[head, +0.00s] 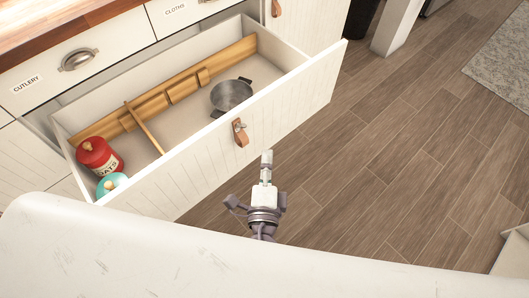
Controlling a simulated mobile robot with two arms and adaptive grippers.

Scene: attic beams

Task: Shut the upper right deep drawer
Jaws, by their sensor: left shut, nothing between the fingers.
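A deep white drawer (292,104) stands pulled far out of the cabinet, below the small drawers labelled cutlery and cloths. Its grooved front carries a brown leather pull (240,132). Inside are a red oats canister (98,158) and a teal-topped container (111,184) at the left end, and a grey metal pot (231,95) toward the right. My left gripper (267,157) is shut and empty. It is in front of the drawer front, just below and right of the leather pull, and seems apart from it. My right gripper is not in view.
Wooden dividers (150,128) run inside the drawer. The cutlery drawer (70,80) above is shut, and a wooden worktop (50,25) lies over it. Another leather pull (276,8) shows at the top. Bare wood floor (400,150) lies to the right, with a grey rug (500,65) beyond.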

